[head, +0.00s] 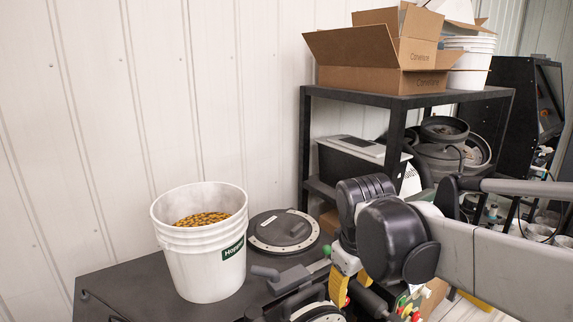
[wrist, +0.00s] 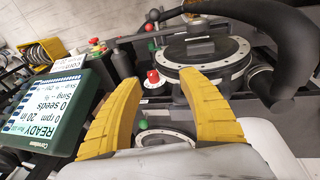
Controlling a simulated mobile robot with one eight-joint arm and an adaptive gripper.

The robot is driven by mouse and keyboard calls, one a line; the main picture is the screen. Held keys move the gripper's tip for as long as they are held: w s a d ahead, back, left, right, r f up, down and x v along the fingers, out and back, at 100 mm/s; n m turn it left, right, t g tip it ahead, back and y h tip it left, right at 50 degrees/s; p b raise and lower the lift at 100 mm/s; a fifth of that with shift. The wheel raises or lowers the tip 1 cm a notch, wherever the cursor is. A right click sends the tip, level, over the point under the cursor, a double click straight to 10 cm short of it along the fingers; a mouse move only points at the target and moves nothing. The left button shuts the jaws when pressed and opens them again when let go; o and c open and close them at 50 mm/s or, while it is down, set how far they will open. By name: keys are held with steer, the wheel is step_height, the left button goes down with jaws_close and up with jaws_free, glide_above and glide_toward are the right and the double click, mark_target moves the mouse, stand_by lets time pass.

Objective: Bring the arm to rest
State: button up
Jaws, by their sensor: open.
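My gripper (head: 349,286) is in the lower middle of the head view, at the right end of the dark bench. Its two yellow fingers stand apart in the wrist view (wrist: 163,82), with nothing between them. The arm is bent, with its dark joints and grey link reaching in from the right. Behind the fingers in the wrist view is the seed meter (wrist: 205,65), a dark round housing with a pale ringed lid. No contact between the fingers and the meter can be made out.
A white bucket of yellow-brown seed (head: 205,262) stands on the bench (head: 135,287), beside a dark round disc (head: 283,232). A shelf (head: 400,100) with open boxes (head: 390,57) stands behind the arm.

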steer(key=s+d+f+m+t+b, duration=0.2)
steer(key=s+f+m+b, duration=0.1)
steer(key=s+f+b, duration=0.4)
steer(key=s+d+f+m+t+b, duration=0.2)
steer(key=s+f+b, duration=0.4)
steer(key=f, duration=0.6)
steer(key=shift+s+d+m+y+b, duration=0.4)
steer(key=shift+d+m+b, duration=0.45)
steer(key=shift+b, duration=0.25)
